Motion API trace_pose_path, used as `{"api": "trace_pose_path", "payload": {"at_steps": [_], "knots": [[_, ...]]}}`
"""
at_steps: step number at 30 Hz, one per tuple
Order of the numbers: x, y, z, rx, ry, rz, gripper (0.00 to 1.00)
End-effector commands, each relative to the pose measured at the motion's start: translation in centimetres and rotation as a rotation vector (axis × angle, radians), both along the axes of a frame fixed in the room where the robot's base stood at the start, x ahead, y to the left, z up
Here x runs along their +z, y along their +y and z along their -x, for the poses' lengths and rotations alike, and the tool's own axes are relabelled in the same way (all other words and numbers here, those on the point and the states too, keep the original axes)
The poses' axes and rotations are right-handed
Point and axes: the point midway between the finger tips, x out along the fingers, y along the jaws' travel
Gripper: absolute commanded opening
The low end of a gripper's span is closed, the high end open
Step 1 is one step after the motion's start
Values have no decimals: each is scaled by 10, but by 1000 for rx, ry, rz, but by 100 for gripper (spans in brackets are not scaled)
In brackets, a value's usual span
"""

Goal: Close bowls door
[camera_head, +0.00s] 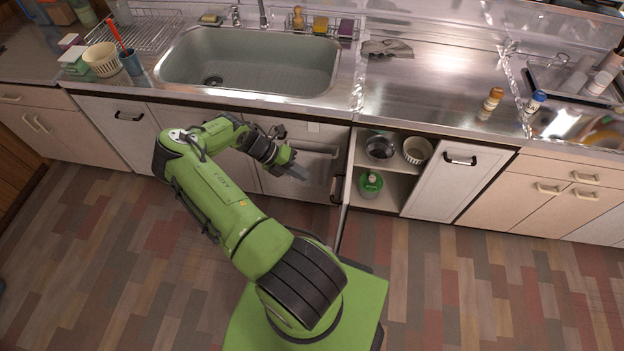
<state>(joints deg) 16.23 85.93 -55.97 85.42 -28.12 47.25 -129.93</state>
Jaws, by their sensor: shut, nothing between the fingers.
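The open cupboard compartment (400,187) under the counter shows a metal bowl (380,148) and a white ribbed bowl (417,150) on its upper shelf. Its door (346,200) stands swung out toward the floor from the compartment's left side, seen almost edge-on. A dark handle (337,188) shows on the door's left, outer face. My gripper (303,173) is shut and empty, to the left of the door and its handle, with a visible gap between. Most of the door's outer face is hidden by the steep view.
A green bottle (370,184) stands low in the compartment. A closed white door with a dark handle (460,160) is to its right. The counter (430,95) and sink (250,62) are above. The wooden floor (450,290) right of the open door is clear.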

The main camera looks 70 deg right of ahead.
Motion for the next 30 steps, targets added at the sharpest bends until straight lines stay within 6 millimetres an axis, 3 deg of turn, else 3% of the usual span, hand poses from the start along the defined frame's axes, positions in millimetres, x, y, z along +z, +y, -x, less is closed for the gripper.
{"api": "trace_pose_path", "payload": {"at_steps": [13, 20, 30], "knots": [[-67, -15, 69, -6, 2, 1, 0], [-63, -22, 100, -6, -1, 1, 0], [-63, -24, 104, -4, -4, 2, 0]]}}
